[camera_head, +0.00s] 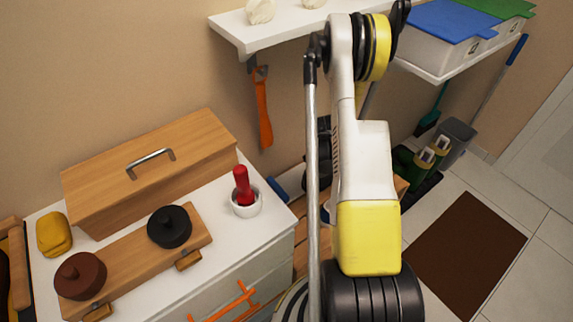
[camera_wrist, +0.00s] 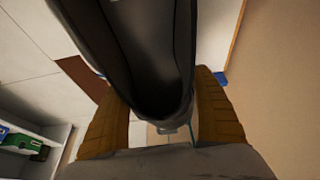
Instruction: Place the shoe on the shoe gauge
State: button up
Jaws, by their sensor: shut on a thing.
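A dark grey or black shoe (camera_wrist: 150,60) fills the middle of the wrist view, its opening facing the camera. My gripper (camera_wrist: 160,98) is shut on it, with one brown finger on each side. In the head view my arm hides the gripper. A dark shape (camera_head: 318,165) shows just left of my arm there; I cannot tell whether it is the held shoe. I cannot make out the shoe gauge for certain in either view.
A white cabinet (camera_head: 266,232) at left carries a wooden box (camera_head: 190,135), a board (camera_head: 130,262) with two round tins, and a white bowl (camera_head: 246,208) with a red-handled tool. White shelves (camera_head: 225,28) run above. Green boots (camera_head: 415,165) stand beyond my arm, near a brown mat (camera_head: 470,250).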

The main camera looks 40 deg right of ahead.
jog(key=w+p, duration=0.1)
jog(key=w+f+p, duration=0.1)
jog(key=w+p, duration=0.1)
jog(key=w+f+p, duration=0.1)
jog(key=shift+w+d, duration=0.15)
jog(key=shift+w, duration=0.05)
jog(key=w+f, duration=0.2)
jog(key=w+f+b, duration=0.1)
jog(key=w+f, duration=0.1)
jog(key=w, duration=0.1)
jog(key=w+f+b, duration=0.1)
jog(key=w, duration=0.1)
jog(key=shift+w+a+f, duration=0.25)
jog(key=shift+w+f, duration=0.05)
jog(key=shift+f, duration=0.1)
notch_tip(320, 180, down, 4)
jog(key=shift+b, duration=1.25)
jog(key=shift+r, duration=0.15)
jog(key=o, duration=1.4)
jog(key=p+v, duration=0.3)
jog(key=v, duration=0.4)
jog(key=shift+r, duration=0.3)
